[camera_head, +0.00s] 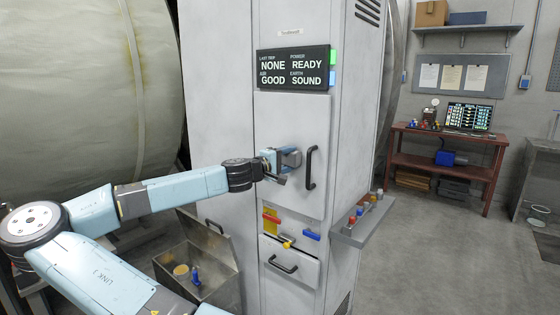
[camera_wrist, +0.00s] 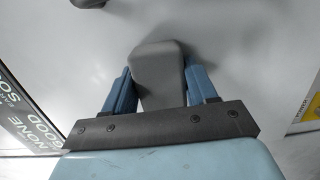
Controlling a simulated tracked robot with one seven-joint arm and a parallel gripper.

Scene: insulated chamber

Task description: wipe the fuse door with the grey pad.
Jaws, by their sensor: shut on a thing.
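The fuse door (camera_head: 292,122) is the grey upper door of the tall cabinet, shut, with a black upright handle (camera_head: 311,167) on its right side. My gripper (camera_head: 281,160) is in front of the door, just left of the handle. It is shut on the grey pad (camera_head: 291,157). In the wrist view the pad (camera_wrist: 160,75) sits between two blue fingers, with the pale door surface (camera_wrist: 235,45) behind it and a shadow beside it. The pad is at or very close to the door; I cannot tell if it touches.
Above the door is a black status panel (camera_head: 293,68). Below are red, yellow and blue levers (camera_head: 288,243) and a drawer (camera_head: 290,270). A small shelf (camera_head: 352,236) with several coloured items juts out at right. An open metal box (camera_head: 212,262) stands at lower left.

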